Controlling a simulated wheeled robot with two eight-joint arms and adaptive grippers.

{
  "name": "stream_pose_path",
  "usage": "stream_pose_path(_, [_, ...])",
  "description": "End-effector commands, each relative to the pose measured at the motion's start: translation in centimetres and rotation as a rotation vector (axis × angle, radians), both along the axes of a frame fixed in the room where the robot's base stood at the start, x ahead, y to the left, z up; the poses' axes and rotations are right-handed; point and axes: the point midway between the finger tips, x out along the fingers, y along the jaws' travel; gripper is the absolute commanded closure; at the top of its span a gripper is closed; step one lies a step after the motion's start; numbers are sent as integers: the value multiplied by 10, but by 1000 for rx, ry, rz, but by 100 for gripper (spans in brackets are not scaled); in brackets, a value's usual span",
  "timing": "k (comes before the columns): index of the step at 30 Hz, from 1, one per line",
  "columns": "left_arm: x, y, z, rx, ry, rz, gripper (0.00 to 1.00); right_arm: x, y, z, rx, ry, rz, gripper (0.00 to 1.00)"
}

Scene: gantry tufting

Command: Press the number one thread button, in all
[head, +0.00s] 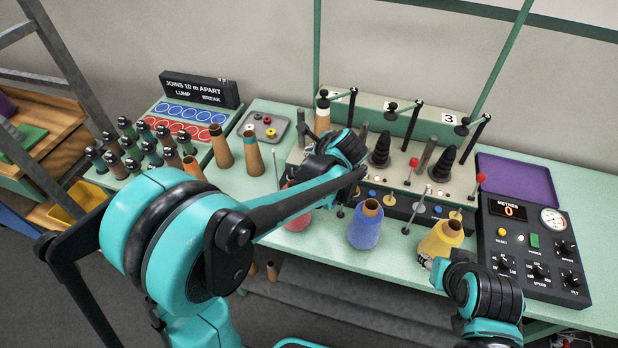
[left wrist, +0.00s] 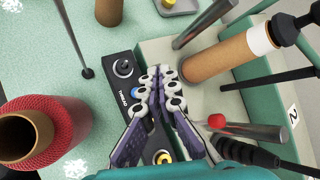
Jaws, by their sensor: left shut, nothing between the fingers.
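In the left wrist view a black strip (left wrist: 140,118) marked THREAD runs along the front of the first station. It carries a black knob (left wrist: 123,68), a blue button (left wrist: 135,92) partly covered by my fingers, and a yellow button (left wrist: 163,157). My left gripper (left wrist: 158,78) is shut and empty, its tips over the strip's edge beside the blue button. I cannot tell whether they touch it. In the head view my left arm hides this strip. My right gripper (head: 427,261) is at the yellow cone's base; its fingers are too small to read.
A red cone (left wrist: 68,128) stands left of the strip. A blue cone (head: 364,230) and a yellow cone (head: 440,240) stand before the other stations. A control box (head: 535,240) is at right.

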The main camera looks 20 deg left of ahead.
Motion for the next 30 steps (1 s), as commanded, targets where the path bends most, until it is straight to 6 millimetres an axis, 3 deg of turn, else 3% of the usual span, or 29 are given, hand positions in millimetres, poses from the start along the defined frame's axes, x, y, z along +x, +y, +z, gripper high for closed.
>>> stream_pose_path(18, [0, 0, -78, 0, 0, 0, 100, 0, 0, -62, 0, 0, 0, 60])
stream_pose_path(30, [0, 0, -83, 0, 0, 0, 100, 0, 0, -64, 0, 0, 0, 60])
